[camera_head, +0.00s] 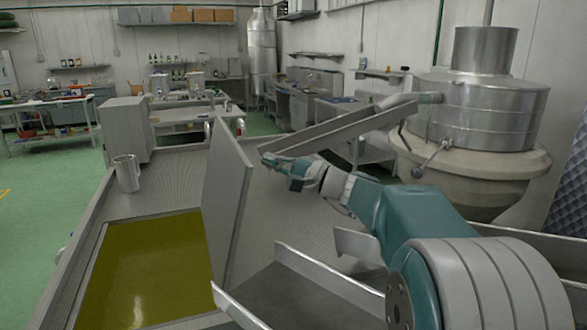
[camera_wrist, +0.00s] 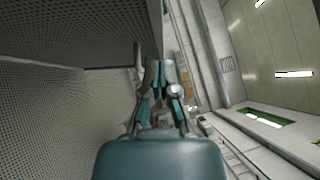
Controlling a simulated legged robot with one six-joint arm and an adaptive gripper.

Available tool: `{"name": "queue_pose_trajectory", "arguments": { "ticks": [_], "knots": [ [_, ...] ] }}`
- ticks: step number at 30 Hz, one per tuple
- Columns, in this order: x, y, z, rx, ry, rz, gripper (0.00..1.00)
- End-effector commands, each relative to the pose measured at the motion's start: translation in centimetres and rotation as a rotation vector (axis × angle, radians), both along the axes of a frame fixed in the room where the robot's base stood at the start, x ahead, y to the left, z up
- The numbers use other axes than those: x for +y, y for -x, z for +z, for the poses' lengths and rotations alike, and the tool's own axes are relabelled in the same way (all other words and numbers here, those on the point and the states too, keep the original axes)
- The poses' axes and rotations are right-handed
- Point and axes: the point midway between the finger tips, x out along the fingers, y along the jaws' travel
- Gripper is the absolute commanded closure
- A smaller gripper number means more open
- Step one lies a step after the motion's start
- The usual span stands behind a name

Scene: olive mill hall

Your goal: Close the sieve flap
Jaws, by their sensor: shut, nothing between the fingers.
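The sieve flap (camera_head: 228,205) is a grey panel standing nearly upright at the right edge of an opening in the metal top. Greenish-yellow oil (camera_head: 150,270) shows in that opening, left of the flap. My gripper (camera_head: 268,160) is shut and empty, just right of the flap's upper part; I cannot tell whether it touches. In the wrist view, my gripper (camera_wrist: 158,65) points away with its fingers together, and a dark perforated panel (camera_wrist: 70,30), which looks like the flap, is close at the upper left.
A metal cup (camera_head: 126,174) stands on the top's left rim. A sloping chute (camera_head: 340,125) runs from the steel mill vessel (camera_head: 480,110) above and behind my gripper. A low tray-like channel (camera_head: 300,290) lies in front. Green floor is open at the left.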

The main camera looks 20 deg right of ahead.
Motion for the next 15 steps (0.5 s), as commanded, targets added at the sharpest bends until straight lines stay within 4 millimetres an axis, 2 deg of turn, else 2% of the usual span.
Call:
{"name": "queue_pose_trajectory", "arguments": {
  "ticks": [1,6,15],
  "knots": [
    [1.0,0.2,0.3,-0.001,0.001,0.003,1.0],
    [2.7,0.2,0.7,-0.001,0.001,0.002,1.0],
    [3.1,0.2,0.9,0.0,0.001,-0.001,1.0]
  ]
}}
